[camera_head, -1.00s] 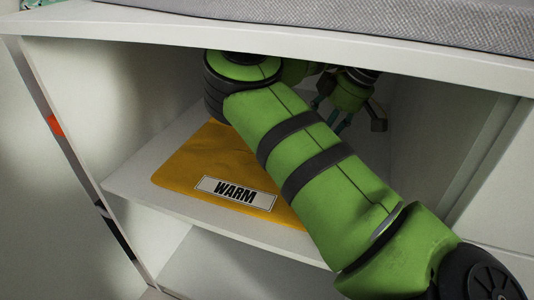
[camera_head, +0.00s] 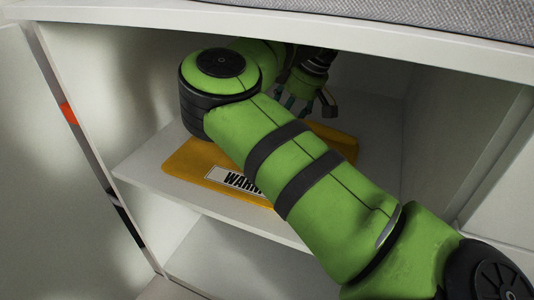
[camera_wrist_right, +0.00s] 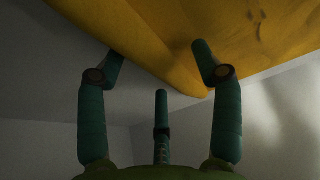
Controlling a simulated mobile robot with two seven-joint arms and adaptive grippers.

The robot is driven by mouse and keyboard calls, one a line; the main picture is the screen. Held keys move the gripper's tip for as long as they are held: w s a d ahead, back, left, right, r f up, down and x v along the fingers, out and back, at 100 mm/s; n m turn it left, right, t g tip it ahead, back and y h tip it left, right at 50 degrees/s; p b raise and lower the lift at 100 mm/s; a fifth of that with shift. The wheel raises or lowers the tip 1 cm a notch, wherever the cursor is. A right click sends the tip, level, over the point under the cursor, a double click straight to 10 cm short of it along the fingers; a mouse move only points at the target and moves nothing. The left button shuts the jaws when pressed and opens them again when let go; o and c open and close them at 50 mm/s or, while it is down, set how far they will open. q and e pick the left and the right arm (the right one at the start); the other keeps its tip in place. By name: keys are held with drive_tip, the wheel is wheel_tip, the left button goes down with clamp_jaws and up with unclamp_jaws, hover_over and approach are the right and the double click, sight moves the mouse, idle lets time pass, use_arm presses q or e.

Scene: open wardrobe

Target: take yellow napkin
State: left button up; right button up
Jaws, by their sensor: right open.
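The yellow napkin (camera_head: 190,160) lies flat on the wardrobe's middle shelf (camera_head: 150,185). A white label on its front side is partly covered by my right arm. Its far right part shows behind the arm. My right gripper (camera_head: 305,108) is at the napkin's far side, open, its fingers pointing down. In the right wrist view the open fingers (camera_wrist_right: 160,62) reach toward the napkin (camera_wrist_right: 190,60), near its rounded edge. I see nothing held between them. Whether a finger touches the cloth I cannot tell. My left gripper is not in view.
The wardrobe's top board (camera_head: 250,25) runs close above my right arm, with grey fabric (camera_head: 420,18) on it. The left side wall (camera_head: 85,110) and right side wall (camera_head: 445,130) bound the compartment. Free space shows beneath the shelf.

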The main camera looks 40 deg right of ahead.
drive_tip(key=shift+r, duration=0.1)
clamp_jaws()
drive_tip(key=shift+r, duration=0.15)
